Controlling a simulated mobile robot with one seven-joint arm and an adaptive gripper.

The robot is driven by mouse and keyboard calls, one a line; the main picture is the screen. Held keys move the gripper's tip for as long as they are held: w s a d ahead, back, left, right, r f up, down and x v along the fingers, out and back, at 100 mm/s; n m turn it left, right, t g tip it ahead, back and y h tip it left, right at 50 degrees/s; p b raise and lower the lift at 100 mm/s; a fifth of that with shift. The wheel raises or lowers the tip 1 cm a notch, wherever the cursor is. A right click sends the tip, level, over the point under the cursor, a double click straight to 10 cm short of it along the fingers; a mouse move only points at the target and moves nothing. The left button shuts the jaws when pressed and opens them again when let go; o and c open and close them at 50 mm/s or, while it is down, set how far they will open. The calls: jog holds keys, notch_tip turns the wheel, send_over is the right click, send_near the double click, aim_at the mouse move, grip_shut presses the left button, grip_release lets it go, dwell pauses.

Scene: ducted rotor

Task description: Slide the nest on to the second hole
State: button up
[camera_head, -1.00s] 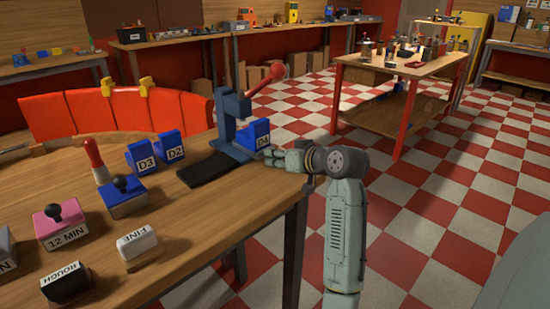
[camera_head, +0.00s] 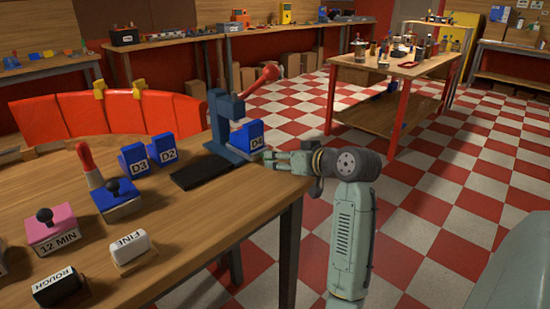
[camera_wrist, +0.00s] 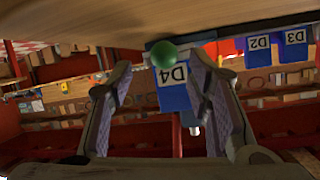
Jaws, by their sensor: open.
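A blue block labelled D4 (camera_head: 250,138) sits at the foot of the dark blue press (camera_head: 221,118), which has a red-knobbed lever. I cannot tell for sure whether this block is the nest. My gripper (camera_head: 274,161) is low at the table's right corner, just right of D4. In the wrist view, which is upside down, my open fingers (camera_wrist: 160,68) stand either side of D4 (camera_wrist: 174,96) with nothing clamped. A green ball (camera_wrist: 164,54) shows in front of the block. No holes can be made out.
A black strip (camera_head: 198,172) lies in front of the press. A blue-topped block (camera_head: 115,200), a pink 12 MIN block (camera_head: 52,230), FINE (camera_head: 128,247) and ROUGH (camera_head: 57,287) blocks lie nearer.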

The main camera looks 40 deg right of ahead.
jog(key=v, duration=0.8)
dwell(0.4)
